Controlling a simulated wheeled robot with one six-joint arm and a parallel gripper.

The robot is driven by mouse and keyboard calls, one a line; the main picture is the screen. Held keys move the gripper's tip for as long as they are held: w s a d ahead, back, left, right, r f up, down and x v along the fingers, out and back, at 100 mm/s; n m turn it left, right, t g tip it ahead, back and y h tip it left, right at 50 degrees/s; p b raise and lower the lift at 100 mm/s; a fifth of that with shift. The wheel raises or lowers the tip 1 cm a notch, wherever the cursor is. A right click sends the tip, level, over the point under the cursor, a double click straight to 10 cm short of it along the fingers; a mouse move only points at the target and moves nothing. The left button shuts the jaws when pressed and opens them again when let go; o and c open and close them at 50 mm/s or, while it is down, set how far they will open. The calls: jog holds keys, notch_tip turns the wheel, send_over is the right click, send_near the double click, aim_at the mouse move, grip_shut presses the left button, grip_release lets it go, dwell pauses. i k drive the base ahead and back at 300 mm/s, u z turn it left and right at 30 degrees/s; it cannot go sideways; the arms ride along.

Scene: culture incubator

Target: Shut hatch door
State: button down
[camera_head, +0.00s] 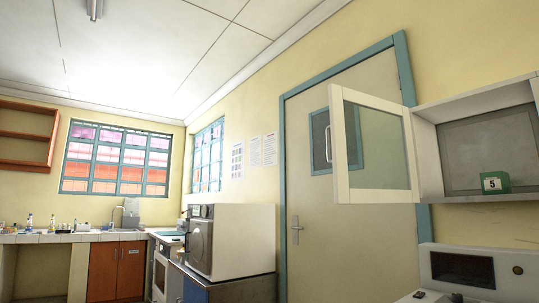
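The hatch door (342,101) is a white-framed glass panel with a curved metal handle (328,143) near its left edge. It stands wide open, swung out to the left of the white hatch cabinet (431,160) on the right wall. It is hinged at the cabinet's left side. A green block marked 5 (495,183) sits inside the open hatch. My gripper is not in view.
A beige room door (345,245) with a teal frame is behind the hatch door. A white device (470,270) stands below the hatch. A boxy machine (240,240), a counter with bottles (52,223) and windows are farther left.

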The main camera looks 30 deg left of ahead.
aim_at(338, 95)
jog(key=u, duration=1.55)
jog(key=i, duration=2.6)
jog(key=u, duration=0.55)
jog(key=i, duration=0.75)
